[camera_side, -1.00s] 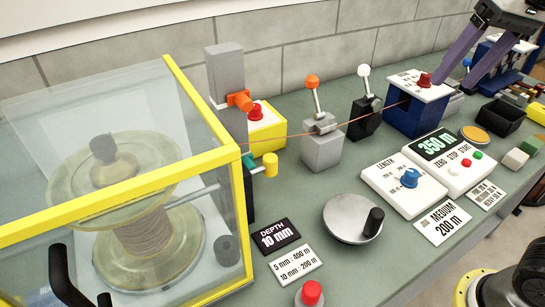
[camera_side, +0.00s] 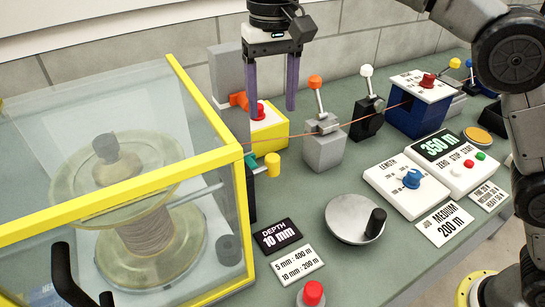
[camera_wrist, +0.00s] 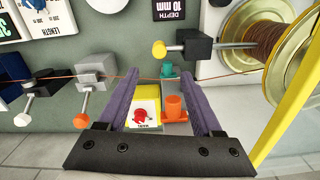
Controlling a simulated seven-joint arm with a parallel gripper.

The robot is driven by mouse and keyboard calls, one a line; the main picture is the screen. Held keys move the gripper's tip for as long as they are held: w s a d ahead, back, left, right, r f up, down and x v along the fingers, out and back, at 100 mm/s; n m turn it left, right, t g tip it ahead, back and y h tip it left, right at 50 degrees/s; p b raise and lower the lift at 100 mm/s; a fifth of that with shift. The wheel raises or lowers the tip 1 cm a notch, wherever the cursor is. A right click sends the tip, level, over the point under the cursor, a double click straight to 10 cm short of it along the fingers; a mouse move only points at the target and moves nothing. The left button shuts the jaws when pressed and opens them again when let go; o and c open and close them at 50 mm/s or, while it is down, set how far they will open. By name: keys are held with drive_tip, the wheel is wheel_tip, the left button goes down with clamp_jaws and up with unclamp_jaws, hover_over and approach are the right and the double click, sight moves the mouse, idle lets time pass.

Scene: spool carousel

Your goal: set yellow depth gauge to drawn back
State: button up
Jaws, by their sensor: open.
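The yellow depth gauge knob (camera_side: 271,164) sticks out beside the right edge of the yellow-framed guard, near a teal part (camera_side: 250,162). In the wrist view the yellow knob (camera_wrist: 159,50) sits on the end of a short rod from a dark block, just beyond my fingertips. My gripper (camera_side: 270,106) is open and empty, pointing down above the yellow box with the red button. In the wrist view the gap between my fingers (camera_wrist: 160,74) lies over that box and the orange knob. Nothing touches the gauge knob. The depth display (camera_side: 278,234) reads 10 mm.
The guard (camera_side: 232,150) encloses the spool at left. The orange knob (camera_side: 239,100) is by the grey post. A wire runs past the orange-tipped lever (camera_side: 315,82) and white-tipped lever (camera_side: 366,71). A crank disc (camera_side: 350,217) stands in front; some bench between is clear.

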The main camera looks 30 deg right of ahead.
sight(272, 157)
wheel_tip(272, 157, down, 13)
drive_tip(key=shift+f, duration=0.1)
idle(0.4)
clamp_jaws()
idle(1.4)
